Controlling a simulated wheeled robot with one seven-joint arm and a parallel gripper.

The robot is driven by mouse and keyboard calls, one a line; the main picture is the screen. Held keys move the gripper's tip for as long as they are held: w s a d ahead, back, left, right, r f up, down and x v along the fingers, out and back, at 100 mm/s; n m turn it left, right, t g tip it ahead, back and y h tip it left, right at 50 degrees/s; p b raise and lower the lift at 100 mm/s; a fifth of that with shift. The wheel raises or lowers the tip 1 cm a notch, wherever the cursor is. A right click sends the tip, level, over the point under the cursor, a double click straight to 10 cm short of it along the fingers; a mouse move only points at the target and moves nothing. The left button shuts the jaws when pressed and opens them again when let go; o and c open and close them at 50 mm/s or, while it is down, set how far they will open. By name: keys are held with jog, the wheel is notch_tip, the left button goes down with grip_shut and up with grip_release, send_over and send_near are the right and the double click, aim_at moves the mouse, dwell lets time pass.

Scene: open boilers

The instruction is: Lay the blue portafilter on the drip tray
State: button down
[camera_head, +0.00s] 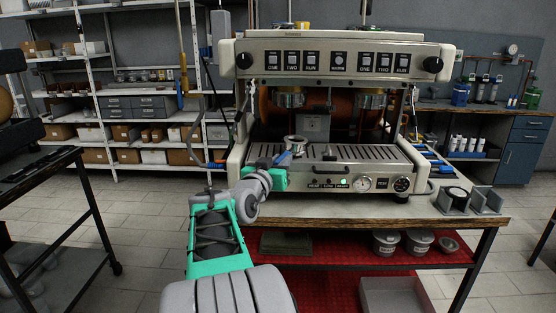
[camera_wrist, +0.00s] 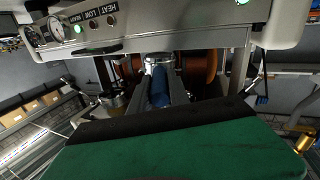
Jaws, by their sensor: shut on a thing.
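The blue portafilter has a blue handle (camera_head: 284,159) and a metal basket (camera_head: 295,142). My gripper (camera_head: 279,164) is shut on the handle, at the front left of the espresso machine. In the wrist view the blue handle (camera_wrist: 158,88) lies between my two grey fingers (camera_wrist: 160,100), with the metal head beyond it. The slatted drip tray (camera_head: 372,152) spans the machine's front. The basket is over the tray's left part, its open side up. I cannot tell whether it touches the slats.
Two group heads (camera_head: 289,97) (camera_head: 370,98) hang above the tray. A small dark object (camera_head: 329,154) stands on the tray's middle. The tray's right side is clear. The machine's front panel (camera_head: 352,184) with gauges edges the tray. Grey stands (camera_head: 470,199) sit at the bench's right.

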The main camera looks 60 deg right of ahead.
jog(key=shift+w+d+f+p, duration=0.15)
jog(key=shift+d+p, duration=0.1)
jog(key=shift+d, duration=0.4)
jog(key=shift+d+f+p, duration=0.1)
jog(key=shift+d+p, duration=0.1)
jog(key=shift+d, duration=0.4)
jog(key=shift+f+b, duration=0.35)
jog(key=shift+b, duration=0.15)
jog(key=shift+a, duration=0.1)
